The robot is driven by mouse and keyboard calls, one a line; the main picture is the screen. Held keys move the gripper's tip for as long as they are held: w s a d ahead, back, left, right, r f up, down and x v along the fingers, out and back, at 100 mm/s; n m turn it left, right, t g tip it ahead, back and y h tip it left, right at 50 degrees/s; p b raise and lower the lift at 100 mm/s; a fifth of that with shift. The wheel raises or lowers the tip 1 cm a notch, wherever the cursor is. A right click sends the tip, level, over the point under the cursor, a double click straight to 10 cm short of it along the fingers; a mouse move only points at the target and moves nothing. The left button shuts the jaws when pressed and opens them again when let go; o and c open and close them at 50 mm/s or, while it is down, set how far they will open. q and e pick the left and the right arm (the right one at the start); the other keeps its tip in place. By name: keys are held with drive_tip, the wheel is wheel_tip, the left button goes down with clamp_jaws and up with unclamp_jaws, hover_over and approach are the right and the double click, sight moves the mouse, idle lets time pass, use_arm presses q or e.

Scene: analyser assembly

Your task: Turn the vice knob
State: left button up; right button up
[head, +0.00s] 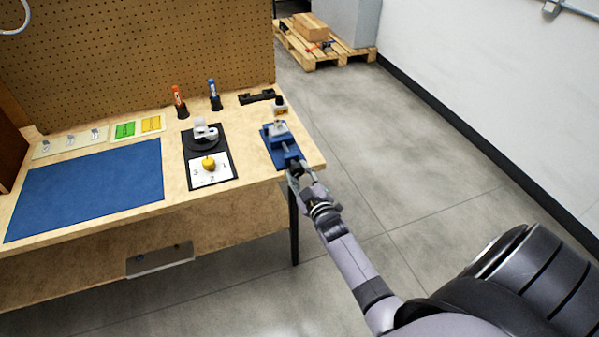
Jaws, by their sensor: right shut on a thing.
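The blue vice (278,146) stands at the right end of the wooden workbench, with a light metal part at its jaws. Its knob is at the front end, and my gripper largely hides it. My right gripper (295,172) is at the front end of the vice, at the bench's right front corner. It is shut on the vice knob. My right arm reaches in from the lower right. My left gripper is not in view.
A black tray (188,145) with a yellow piece (208,163) and a white part (205,131) lies left of the vice. A blue mat (90,190) covers the left bench. Floor on the right is clear.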

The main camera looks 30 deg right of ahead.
drive_tip(key=m, duration=0.3)
drive_tip(key=shift+f+m, duration=0.1)
drive_tip(key=shift+m, duration=0.2)
drive_tip(key=m, duration=0.3)
drive_tip(key=shift+m, duration=0.3)
drive_tip(key=m, duration=0.6)
drive_tip(key=shift+a+f+m, duration=0.1)
drive_tip(key=shift+a+m, duration=0.05)
drive_tip(key=shift+m, duration=0.15)
drive_tip(key=m+b, duration=0.1)
drive_tip(key=m, duration=0.2)
drive_tip(key=shift+m+t, duration=0.3)
drive_tip(key=m+b, duration=0.1)
drive_tip(key=m, duration=0.2)
drive_tip(key=shift+a+m, duration=0.1)
drive_tip(key=shift+m, duration=0.3)
drive_tip(key=m+b, duration=0.1)
drive_tip(key=m, duration=0.3)
drive_tip(key=shift+h, duration=0.3)
drive_tip(key=shift+m+b, duration=0.4)
drive_tip(key=shift+m, duration=0.9)
drive_tip(key=o, duration=1.2)
drive_tip(key=shift+r, duration=0.2)
drive_tip(key=shift+c, duration=0.2)
